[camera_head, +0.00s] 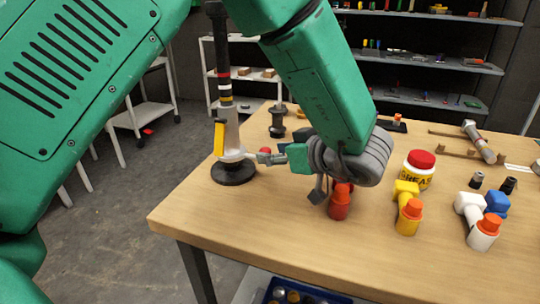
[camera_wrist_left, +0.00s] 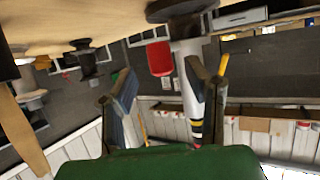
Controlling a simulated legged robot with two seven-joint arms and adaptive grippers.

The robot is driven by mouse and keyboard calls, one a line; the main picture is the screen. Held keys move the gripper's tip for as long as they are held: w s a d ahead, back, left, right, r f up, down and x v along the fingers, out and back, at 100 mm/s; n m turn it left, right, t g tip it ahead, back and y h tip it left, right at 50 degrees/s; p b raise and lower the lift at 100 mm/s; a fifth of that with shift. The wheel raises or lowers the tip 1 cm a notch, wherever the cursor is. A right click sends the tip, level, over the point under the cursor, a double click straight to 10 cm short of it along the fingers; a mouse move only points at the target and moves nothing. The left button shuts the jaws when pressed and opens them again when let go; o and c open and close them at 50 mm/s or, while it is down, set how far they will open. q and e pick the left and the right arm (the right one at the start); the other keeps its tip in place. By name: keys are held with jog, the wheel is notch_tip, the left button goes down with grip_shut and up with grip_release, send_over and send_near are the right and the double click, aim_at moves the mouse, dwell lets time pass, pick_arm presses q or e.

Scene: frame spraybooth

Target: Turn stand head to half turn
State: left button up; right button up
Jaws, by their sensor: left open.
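The stand (camera_head: 231,135) is upright near the table's left edge. It has a round black base, a white body, a yellow lever (camera_head: 219,138), coloured rings and a black upper post. A small red part (camera_head: 265,151) shows beside its lower body. My left gripper (camera_head: 273,158) is just right of the lower body, fingers pointing at it; contact cannot be told. In the left wrist view the gripper (camera_wrist_left: 155,88) is open. The stand (camera_wrist_left: 187,50) appears upside down there, partly behind the right finger, with the red part (camera_wrist_left: 160,58) between the fingers. My right gripper is not seen.
A red bottle (camera_head: 339,205) stands under my left wrist. To the right are a yellow sprayer (camera_head: 407,208), a white sprayer (camera_head: 474,215) and a grease tub (camera_head: 418,172). A black fitting (camera_head: 277,122) stands behind. The table's front left corner is clear.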

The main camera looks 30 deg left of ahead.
pick_arm(q)
jog(key=x, duration=0.4)
jog(key=shift+s+a, duration=0.1)
jog(key=shift+a, duration=0.1)
jog(key=shift+v, duration=0.9)
jog(key=shift+d, duration=0.3)
jog(key=shift+c, duration=0.8)
jog(key=shift+d, duration=0.1)
jog(key=c, duration=0.7)
jog(key=shift+a, duration=0.2)
grip_shut()
jog(key=shift+a+f, duration=0.15)
jog(key=shift+a, duration=0.2)
